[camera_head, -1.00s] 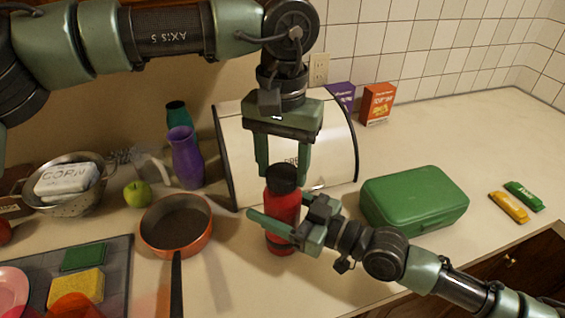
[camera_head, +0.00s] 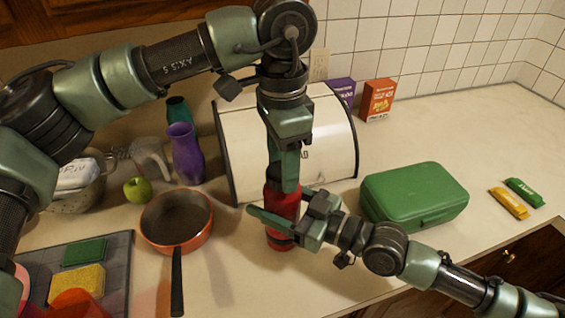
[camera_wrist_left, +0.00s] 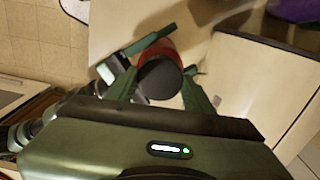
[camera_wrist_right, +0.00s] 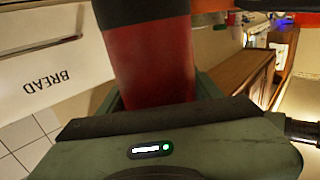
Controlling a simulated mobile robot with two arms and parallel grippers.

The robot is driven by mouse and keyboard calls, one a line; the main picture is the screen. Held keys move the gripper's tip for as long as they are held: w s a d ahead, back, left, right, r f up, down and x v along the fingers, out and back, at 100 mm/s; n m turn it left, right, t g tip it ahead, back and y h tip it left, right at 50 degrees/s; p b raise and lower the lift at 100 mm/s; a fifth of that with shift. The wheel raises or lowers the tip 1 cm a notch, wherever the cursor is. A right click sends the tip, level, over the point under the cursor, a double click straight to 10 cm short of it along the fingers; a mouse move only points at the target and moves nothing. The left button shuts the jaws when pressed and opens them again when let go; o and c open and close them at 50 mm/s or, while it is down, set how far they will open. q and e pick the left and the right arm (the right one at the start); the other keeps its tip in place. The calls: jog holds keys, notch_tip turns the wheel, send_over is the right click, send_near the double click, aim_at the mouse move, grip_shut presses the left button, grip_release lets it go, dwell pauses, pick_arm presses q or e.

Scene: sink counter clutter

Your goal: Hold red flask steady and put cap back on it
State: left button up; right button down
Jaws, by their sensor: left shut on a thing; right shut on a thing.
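The red flask (camera_head: 283,207) stands upright on the counter in front of the bread box. Its black cap (camera_wrist_left: 160,78) sits on top, touching the flask, and also shows in the right wrist view (camera_wrist_right: 140,10). I cannot tell how tightly it is seated. My left gripper (camera_head: 284,182) points straight down from above and is shut on the cap, partly hiding it in the head view. My right gripper (camera_head: 288,226) comes in from the right and is shut around the flask's body (camera_wrist_right: 150,62).
The white bread box (camera_head: 235,140) stands close behind the flask. A green lunch box (camera_head: 415,195) is to the right. An orange pan (camera_head: 160,225), a green apple (camera_head: 137,190) and a purple vase (camera_head: 186,155) are to the left. The counter's right rear is mostly clear.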

pick_arm(q)
jog(key=o, duration=1.3)
jog(key=shift+r, duration=0.15)
jog(key=shift+r, duration=2.1)
jog(key=shift+c, duration=0.3)
